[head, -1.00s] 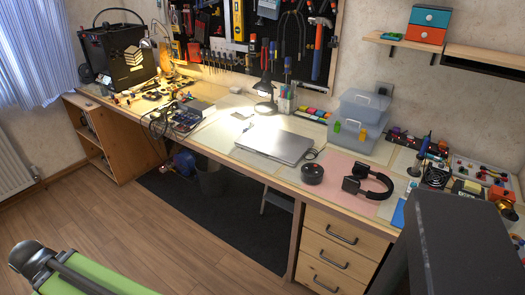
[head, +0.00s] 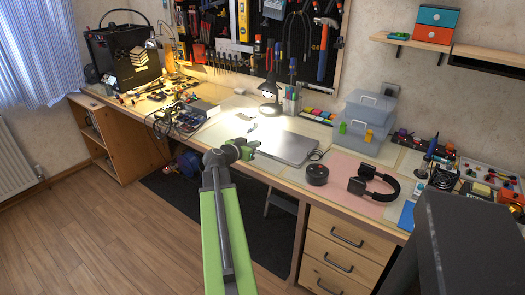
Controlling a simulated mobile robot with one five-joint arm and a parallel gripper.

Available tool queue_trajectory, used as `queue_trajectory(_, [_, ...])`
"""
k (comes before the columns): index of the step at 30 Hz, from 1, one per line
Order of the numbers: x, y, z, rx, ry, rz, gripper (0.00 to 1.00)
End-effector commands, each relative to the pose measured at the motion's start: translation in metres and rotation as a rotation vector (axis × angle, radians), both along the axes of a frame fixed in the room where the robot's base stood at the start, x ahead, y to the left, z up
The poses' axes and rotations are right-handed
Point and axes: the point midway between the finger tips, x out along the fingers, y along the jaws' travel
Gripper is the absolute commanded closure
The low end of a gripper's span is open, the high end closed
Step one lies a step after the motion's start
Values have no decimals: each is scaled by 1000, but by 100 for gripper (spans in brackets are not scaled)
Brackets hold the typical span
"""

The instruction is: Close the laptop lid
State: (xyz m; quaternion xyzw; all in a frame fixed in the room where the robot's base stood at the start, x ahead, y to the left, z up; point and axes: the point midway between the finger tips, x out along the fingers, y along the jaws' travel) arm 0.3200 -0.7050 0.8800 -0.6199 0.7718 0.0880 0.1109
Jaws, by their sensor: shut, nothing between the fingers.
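The silver laptop (head: 285,147) lies on the desk, right of centre in the head view. Its lid looks flat down on its base, with no screen or keyboard showing. My gripper (head: 250,148), at the end of my green arm, is at the laptop's left end in the picture and covers part of that end. It is shut and empty. I cannot tell whether it touches the laptop.
Black headphones (head: 373,186) and a round black speaker (head: 317,174) lie right of the laptop. A black lamp (head: 270,95) stands behind it, near clear storage boxes (head: 362,125). Electronics (head: 185,117) lie to the left. Drawers (head: 335,250) are below the desk.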

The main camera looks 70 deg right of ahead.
Motion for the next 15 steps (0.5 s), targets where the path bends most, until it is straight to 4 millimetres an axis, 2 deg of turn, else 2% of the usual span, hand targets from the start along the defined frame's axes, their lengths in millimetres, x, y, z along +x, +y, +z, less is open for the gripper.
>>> queue_trajectory(5, [-5, -26, -11, 2, -1, -3, 100])
queue_trajectory(15, [-19, -96, -32, 2, 1, -1, 100])
